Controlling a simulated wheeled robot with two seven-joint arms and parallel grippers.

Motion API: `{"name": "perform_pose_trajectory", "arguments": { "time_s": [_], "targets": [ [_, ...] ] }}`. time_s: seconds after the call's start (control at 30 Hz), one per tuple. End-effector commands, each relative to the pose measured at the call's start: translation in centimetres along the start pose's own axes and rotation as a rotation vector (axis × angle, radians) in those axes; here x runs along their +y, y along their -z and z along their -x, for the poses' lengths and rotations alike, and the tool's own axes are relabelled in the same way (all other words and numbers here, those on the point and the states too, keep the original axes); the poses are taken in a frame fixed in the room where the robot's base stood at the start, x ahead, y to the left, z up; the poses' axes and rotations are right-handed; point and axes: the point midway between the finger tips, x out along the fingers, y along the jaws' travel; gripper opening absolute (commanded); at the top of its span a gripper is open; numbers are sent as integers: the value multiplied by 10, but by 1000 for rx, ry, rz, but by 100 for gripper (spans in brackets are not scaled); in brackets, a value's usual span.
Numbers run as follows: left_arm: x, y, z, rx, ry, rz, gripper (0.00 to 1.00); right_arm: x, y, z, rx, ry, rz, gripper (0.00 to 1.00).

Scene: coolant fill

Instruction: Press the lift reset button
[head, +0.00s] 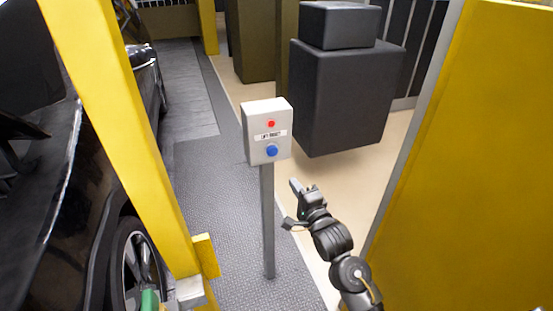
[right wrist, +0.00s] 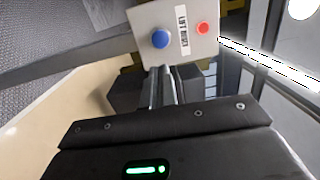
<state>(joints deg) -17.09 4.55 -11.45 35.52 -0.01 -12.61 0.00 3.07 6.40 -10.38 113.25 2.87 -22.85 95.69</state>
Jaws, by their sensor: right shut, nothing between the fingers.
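The lift reset box (head: 256,112) is a pale grey box on a grey post, upright in the middle of the head view. It has a red light or button (head: 271,124) on top, a label reading "LIFT RESET" and a blue button (head: 272,150) below. In the right wrist view the box (right wrist: 150,20) shows sideways, with the blue button (right wrist: 160,39) and the red one (right wrist: 203,28). My right gripper (head: 295,185) is shut and empty, below and right of the box, apart from it. Its fingers (right wrist: 161,72) point toward the box. My left gripper is not in view.
A yellow lift column (head: 120,130) and a black car (head: 60,200) stand on the left. A large yellow panel (head: 470,160) stands on the right. Black boxes (head: 345,95) are behind the post. The grey floor (head: 210,170) around the post is clear.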

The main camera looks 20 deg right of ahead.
Motion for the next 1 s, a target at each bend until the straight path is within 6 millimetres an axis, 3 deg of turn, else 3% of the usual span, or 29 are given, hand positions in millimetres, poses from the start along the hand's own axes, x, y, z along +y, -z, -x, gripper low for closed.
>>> {"name": "perform_pose_trajectory", "arguments": {
  "time_s": [0.6, 0.8, 1.0],
  "targets": [
    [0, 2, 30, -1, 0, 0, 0, -4, 3, -111, 4, 0, 3, 0],
    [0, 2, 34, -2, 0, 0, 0, -1, 2, -129, 4, 0, 1, 0],
    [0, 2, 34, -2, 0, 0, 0, 0, 2, -134, 4, 0, 1, 0]
  ]
}}
